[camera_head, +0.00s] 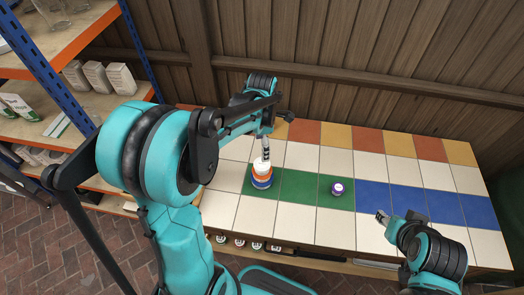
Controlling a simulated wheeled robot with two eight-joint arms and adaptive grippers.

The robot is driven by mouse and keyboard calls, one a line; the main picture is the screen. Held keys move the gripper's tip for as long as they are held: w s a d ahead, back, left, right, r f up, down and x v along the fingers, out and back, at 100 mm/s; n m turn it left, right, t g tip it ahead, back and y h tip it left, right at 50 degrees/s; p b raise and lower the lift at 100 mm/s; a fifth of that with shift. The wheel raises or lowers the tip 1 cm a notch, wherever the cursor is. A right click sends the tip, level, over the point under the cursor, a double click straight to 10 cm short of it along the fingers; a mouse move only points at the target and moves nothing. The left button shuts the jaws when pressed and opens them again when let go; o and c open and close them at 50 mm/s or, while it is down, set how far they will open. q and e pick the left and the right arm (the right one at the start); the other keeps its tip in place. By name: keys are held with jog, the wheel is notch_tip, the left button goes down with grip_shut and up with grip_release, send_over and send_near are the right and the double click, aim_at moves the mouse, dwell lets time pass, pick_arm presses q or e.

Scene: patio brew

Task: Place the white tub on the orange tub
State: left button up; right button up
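The white tub (262,167) is at the top of a stack on the green tiles. It appears to rest on the orange tub (261,177), and the blue tub (261,185) is below that. My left gripper (266,157) points down at the white tub, with its fingertips at or just above its top. Whether its fingers are closed on the tub is too small to tell. My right gripper (384,217) is low over the right part of the table, away from the tubs. Its finger opening is unclear.
A purple tub (337,188) with a white top stands alone on the green tiles to the right. The tiled table (395,170) is otherwise mostly clear. A wooden fence stands behind it. Shelves (60,45) with boxes are at the left. Several small jars (239,243) sit below the table's front edge.

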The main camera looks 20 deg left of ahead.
pick_arm(q)
jog(key=s+d+r+m+t, duration=0.2)
jog(key=s+m, duration=0.4)
jog(key=m, duration=0.6)
jog(key=s+d+r+m+t, duration=0.3)
jog(key=s+r+m+t, duration=0.2)
jog(key=m, duration=0.8)
jog(key=shift+s+d+r, duration=0.35)
jog(key=shift+s+r, duration=0.2)
jog(key=shift+s, duration=0.6)
